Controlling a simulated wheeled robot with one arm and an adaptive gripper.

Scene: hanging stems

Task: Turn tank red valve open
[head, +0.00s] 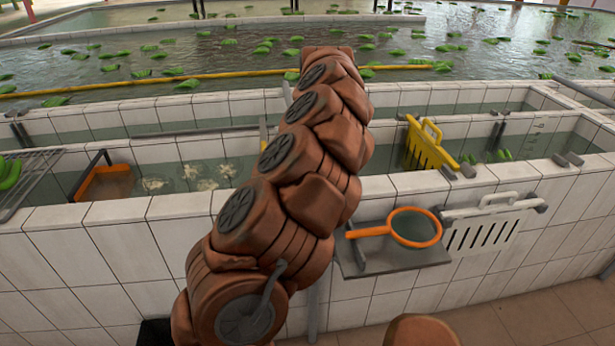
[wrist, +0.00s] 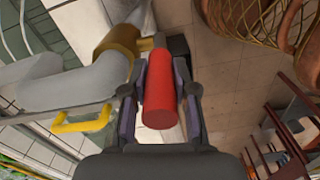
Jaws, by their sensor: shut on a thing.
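The red valve handle (wrist: 159,108) is in the middle of the wrist view, a red bar pointing towards the camera. Its far end meets a brass-coloured valve body (wrist: 117,46) on a grey pipe (wrist: 65,88). My gripper (wrist: 160,88) is shut on the red handle, with one finger on each side of it. In the head view my brown arm reaches over the tiled tank wall (head: 110,245) and hides part of it. The valve and gripper do not show there.
A yellow handle (wrist: 85,122) sits beside the grey pipe. Brown furniture or frames (wrist: 285,120) stand at the right of the wrist view. An orange-rimmed net (head: 415,228) lies on a shelf (head: 400,258) at the tank wall. A yellow slotted panel (head: 428,145) hangs in the tank.

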